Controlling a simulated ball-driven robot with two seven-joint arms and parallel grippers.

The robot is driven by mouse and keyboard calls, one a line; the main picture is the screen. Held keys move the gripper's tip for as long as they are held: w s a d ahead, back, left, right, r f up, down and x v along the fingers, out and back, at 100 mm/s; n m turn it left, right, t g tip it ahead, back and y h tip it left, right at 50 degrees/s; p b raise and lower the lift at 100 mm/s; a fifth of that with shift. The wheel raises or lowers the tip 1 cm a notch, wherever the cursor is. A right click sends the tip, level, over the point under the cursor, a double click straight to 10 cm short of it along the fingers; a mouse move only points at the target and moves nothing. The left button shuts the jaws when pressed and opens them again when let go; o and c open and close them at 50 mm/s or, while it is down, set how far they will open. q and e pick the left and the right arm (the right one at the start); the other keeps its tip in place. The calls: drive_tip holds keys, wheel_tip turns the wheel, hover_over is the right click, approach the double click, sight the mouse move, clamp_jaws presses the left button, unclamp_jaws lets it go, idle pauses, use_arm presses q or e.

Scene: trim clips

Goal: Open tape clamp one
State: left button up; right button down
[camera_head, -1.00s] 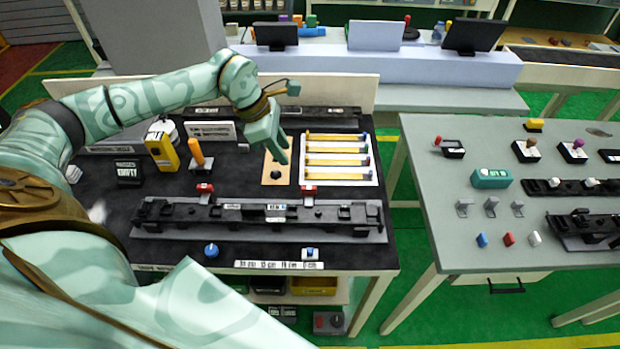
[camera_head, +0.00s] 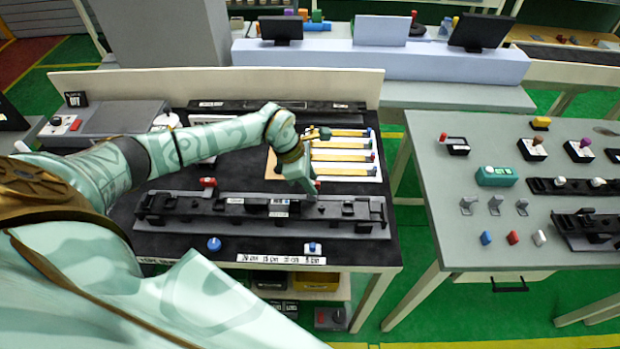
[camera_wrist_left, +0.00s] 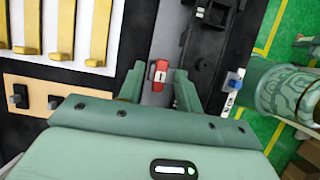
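A red clamp (camera_wrist_left: 159,72) with a white label shows in the left wrist view, beside the long black fixture (camera_wrist_left: 205,50). My left gripper (camera_wrist_left: 158,84) is open, its two fingers on either side of the clamp's near end; I cannot tell whether they touch it. In the head view my left gripper (camera_head: 312,188) is over the right part of the fixture (camera_head: 235,209) and mostly hides this clamp. A second red clamp (camera_head: 208,182) sits at the fixture's left part. Which clamp is numbered one is not readable. My right gripper is not in view.
A white rack (camera_head: 376,178) with several yellow strips lies just behind my left gripper. A blue knob (camera_head: 214,243) and a small blue-topped block (camera_head: 312,247) are near the table's front edge. A grey table (camera_head: 455,225) stands to the right, across a gap.

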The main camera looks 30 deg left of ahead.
use_arm(q)
clamp_jaws()
drive_tip(key=m+b, duration=0.1)
drive_tip(key=m+g+b, duration=0.1)
drive_tip(key=shift+w+a+f+m+b, duration=0.1)
drive_tip(key=shift+w+f+m+b, duration=0.05)
drive_tip(key=shift+m+b, duration=0.25)
drive_tip(key=m+g+b, duration=0.1)
drive_tip(key=m+b, duration=0.2)
drive_tip(key=shift+w+m, duration=0.1)
drive_tip(key=shift+m, duration=0.2)
drive_tip(key=m+g+b, duration=0.2)
drive_tip(key=m, duration=0.2)
drive_tip(key=shift+w+b, duration=0.1)
drive_tip(key=shift+b, duration=0.2)
drive_tip(key=shift+m+g+y+b, duration=0.4)
drive_tip(key=shift+m+g+b, duration=0.3)
drive_tip(key=shift+m, duration=1.5)
drive_tip(key=shift+w+r, duration=0.1)
drive_tip(key=shift+r, duration=0.1)
